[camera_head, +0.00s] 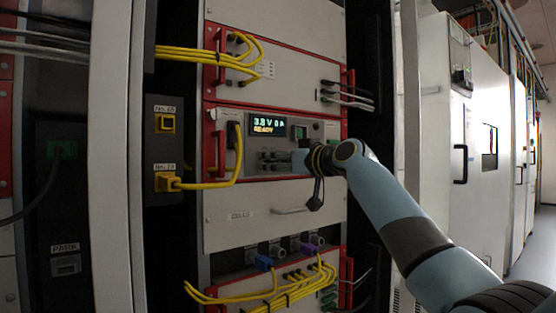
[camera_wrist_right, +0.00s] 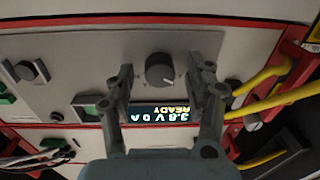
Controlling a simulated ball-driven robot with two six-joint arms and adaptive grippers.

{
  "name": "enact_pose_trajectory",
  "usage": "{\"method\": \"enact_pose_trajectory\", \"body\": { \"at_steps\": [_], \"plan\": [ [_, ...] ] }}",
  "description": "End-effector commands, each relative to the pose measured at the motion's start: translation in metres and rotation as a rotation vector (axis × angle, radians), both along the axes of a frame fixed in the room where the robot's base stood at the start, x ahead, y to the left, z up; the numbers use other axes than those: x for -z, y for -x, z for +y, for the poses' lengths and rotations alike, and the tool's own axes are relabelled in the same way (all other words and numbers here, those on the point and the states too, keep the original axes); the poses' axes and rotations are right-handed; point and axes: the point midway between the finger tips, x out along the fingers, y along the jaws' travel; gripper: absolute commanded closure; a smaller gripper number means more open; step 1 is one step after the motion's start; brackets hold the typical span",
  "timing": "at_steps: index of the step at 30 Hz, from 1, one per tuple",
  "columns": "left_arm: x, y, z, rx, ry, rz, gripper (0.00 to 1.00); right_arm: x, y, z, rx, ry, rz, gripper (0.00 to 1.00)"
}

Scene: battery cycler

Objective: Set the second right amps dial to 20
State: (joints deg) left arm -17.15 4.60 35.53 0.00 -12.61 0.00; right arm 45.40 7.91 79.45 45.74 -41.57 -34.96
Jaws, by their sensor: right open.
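The middle unit of the rack carries a lit display (camera_head: 267,125) that reads 3.8 V 0 A READY. The display also shows upside down in the right wrist view (camera_wrist_right: 157,114). A round dark dial (camera_wrist_right: 160,70) with a pale pointer mark sits on the grey panel beside the display. My right gripper (camera_head: 300,158) is at this panel. In the right wrist view its fingers are open, one on each side of the dial, with a gap visible on both sides. The dial's label and scale are not readable. My left gripper is not in view.
Yellow cables (camera_head: 236,165) hang at the left of the unit. A drawer handle (camera_head: 291,210) is below. Red rails (camera_head: 209,140) flank the unit.

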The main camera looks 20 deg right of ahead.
Motion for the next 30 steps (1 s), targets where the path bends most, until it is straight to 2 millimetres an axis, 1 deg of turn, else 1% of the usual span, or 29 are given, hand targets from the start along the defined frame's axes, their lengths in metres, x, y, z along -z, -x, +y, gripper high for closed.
{"method": "enact_pose_trajectory", "body": {
  "at_steps": [4, 16, 17, 23, 30],
  "plan": [
    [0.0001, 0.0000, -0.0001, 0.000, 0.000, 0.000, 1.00, 0.0001, 0.0001, -0.0002, 0.000, 0.000, 0.000, 0.46],
    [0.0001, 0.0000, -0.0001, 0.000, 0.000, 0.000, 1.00, 0.0002, 0.0004, -0.0004, 0.000, 0.000, 0.000, 0.98],
    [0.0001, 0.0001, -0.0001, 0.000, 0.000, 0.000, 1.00, 0.0002, 0.0004, -0.0004, 0.001, 0.000, 0.000, 1.00],
    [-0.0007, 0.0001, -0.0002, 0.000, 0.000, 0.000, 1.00, 0.0001, 0.0005, -0.0004, 0.001, -0.012, 0.005, 1.00],
    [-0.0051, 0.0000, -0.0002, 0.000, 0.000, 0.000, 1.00, -0.0003, 0.0004, -0.0005, 0.002, -0.100, 0.037, 1.00]
  ]
}}
